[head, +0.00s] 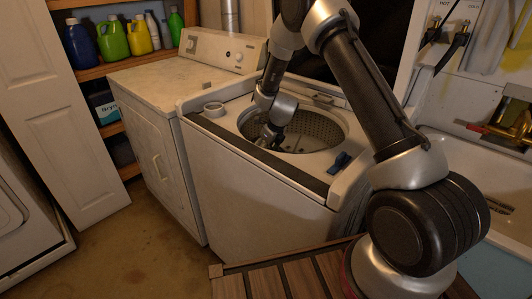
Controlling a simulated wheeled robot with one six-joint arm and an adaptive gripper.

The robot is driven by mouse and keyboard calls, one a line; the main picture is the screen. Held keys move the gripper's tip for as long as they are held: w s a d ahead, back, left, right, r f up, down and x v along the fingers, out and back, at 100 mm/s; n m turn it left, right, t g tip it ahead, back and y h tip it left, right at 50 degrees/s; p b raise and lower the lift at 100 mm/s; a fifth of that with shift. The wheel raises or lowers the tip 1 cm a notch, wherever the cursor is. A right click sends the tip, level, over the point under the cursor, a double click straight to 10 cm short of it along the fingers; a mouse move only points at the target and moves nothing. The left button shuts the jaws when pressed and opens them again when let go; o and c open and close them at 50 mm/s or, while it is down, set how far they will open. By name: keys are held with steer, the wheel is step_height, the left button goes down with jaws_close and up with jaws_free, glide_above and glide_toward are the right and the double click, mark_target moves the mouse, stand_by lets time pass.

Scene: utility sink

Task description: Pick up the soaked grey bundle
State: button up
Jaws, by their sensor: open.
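My gripper (269,138) reaches down into the round drum opening of the top-loading washer (260,190), at the left side of the opening. It is small and dark here, and its jaws are open. The perforated metal drum (318,130) shows to its right, with a few light spots low inside. I cannot make out a grey bundle; the drum's bottom is largely hidden by the front rim and my gripper.
A dark blue object (341,162) lies on the washer's right front corner, and a white ring-shaped item (214,109) on its left. A white dryer (160,150) stands left. A sink basin (480,185) is at right. Shelves hold bottles (113,40). Slatted wood (285,280) is in front.

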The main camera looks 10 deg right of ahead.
steer(key=c, duration=1.5)
steer(key=shift+r, duration=0.15)
step_height(320, 180, up, 34)
steer(key=shift+f, duration=0.1)
steer(key=shift+d, duration=0.1)
stand_by(0.3)
